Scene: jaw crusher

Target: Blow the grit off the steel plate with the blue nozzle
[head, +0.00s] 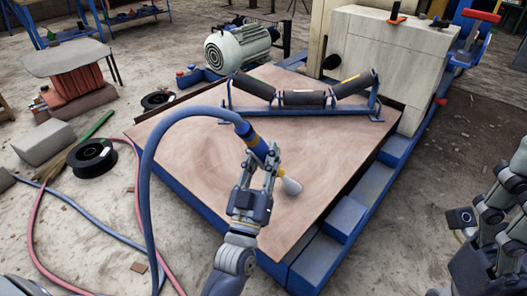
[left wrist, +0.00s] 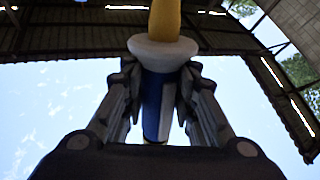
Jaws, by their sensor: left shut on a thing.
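The steel plate (head: 205,150) is a broad reddish-brown sheet on a blue frame, with mottled, dusty-looking patches. Single grains of grit cannot be made out. My left gripper (head: 262,164) is shut on the blue nozzle (head: 252,140) above the plate's front part. The nozzle has yellow bands and a pale bulbous part near its lower right end. In the left wrist view the nozzle (left wrist: 156,100) stands between the two fingers, with a white collar and yellow section above. My right gripper (head: 500,195) is at the right edge, partly cut off, away from the plate; its jaws are unclear.
A blue hose (head: 150,165) arches from the nozzle down to the floor at left. A roller frame (head: 300,98) stands on the plate's back part, before a pale machine housing (head: 385,55). A motor (head: 238,48), black reel (head: 92,157) and grey block (head: 44,143) lie around.

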